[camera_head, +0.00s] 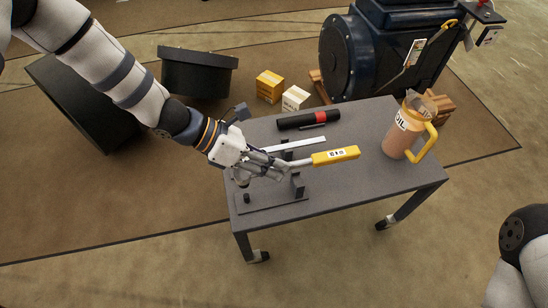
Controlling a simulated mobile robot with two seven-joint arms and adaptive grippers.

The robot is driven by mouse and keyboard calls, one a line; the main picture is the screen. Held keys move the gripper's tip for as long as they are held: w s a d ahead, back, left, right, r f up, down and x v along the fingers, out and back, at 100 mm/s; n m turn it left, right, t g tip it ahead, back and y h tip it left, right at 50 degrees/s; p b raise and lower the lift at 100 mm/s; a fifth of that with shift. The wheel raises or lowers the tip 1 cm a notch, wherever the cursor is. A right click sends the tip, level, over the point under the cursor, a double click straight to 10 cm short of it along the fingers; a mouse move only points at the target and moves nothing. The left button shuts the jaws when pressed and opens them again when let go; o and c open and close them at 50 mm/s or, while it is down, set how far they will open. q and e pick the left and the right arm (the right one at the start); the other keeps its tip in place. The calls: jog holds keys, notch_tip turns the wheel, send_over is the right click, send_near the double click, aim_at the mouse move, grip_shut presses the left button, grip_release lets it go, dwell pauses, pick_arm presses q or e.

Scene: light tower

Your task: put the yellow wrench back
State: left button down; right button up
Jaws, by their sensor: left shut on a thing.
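The yellow wrench (336,156) has a yellow handle with a white label and a grey metal shaft. My left gripper (272,166) is shut on its metal end, with the handle pointing right over the table. A dark holder (272,200) with a flat base and upright posts stands on the grey table (355,185) at its left front, below the gripper. The wrench lies over or close above a post; I cannot tell whether they touch. The gripper hides the wrench's head. My right gripper is out of view.
An oil jug (400,135) with a yellow handle stands at the table's right. Boxes (270,86) and a large dark motor (365,50) stand behind the table.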

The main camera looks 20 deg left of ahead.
pick_arm(q)
notch_tip(320, 180, down, 4)
jog(key=shift+f+b, duration=0.2)
jog(key=shift+b, duration=1.05)
jog(key=shift+r, duration=0.35)
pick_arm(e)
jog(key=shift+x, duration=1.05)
pick_arm(q)
jog(key=shift+p, duration=0.45)
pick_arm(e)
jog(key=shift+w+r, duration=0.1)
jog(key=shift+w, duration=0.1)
pick_arm(q)
jog(key=shift+f+b, duration=0.95)
jog(key=shift+f, duration=0.55)
jog(key=c, duration=1.5)
grip_release()
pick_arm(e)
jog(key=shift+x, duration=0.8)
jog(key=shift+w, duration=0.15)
